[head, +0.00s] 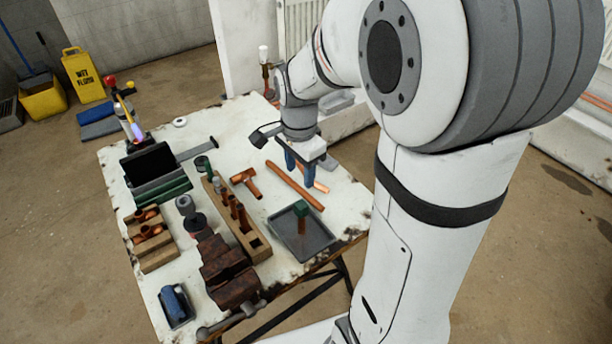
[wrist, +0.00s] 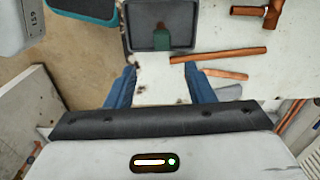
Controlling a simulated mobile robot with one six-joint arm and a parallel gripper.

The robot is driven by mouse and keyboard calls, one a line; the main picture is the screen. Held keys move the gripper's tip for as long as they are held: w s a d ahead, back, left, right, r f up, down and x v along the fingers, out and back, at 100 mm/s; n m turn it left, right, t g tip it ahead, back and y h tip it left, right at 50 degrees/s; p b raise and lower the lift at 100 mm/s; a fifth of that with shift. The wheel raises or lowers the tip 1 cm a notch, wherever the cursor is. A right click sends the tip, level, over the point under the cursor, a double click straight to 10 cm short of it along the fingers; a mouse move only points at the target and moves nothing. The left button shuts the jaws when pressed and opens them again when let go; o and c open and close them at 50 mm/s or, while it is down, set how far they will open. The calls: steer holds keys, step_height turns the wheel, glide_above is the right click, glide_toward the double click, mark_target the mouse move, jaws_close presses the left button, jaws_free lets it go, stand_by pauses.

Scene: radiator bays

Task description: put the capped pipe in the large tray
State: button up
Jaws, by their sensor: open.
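The large tray (head: 325,246) is a shallow dark grey tray at the front right of the worktable; it also shows at the top of the wrist view (wrist: 190,12). A short copper pipe with a dark green cap (head: 301,209), which looks like the capped pipe, is inside this tray. Its green end also shows in the wrist view (wrist: 161,40); I cannot tell if it stands or leans. My gripper (head: 299,168) has blue fingers, open and empty, above the table behind the tray. In the wrist view my gripper (wrist: 161,85) has only bare tabletop between its fingers.
A long copper pipe (head: 295,186) and a shorter one (wrist: 225,74) lie near my gripper. A copper tee (head: 246,180), a wooden rack (head: 238,238) and a rusty vise (head: 228,270) are to the left.

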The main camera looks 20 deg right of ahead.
steer(key=s+r+n+t, duration=0.1)
steer(key=s+r+n, duration=0.2)
steer(key=s+n, duration=0.4)
steer(key=s+r+n+t, duration=0.2)
steer(key=s+r+n, duration=0.1)
steer(key=s+n, duration=0.3)
steer(key=shift+s+r+n, duration=0.3)
steer(key=shift+s+n, duration=0.1)
steer(key=shift+s, duration=0.05)
steer(key=shift+c, duration=0.2)
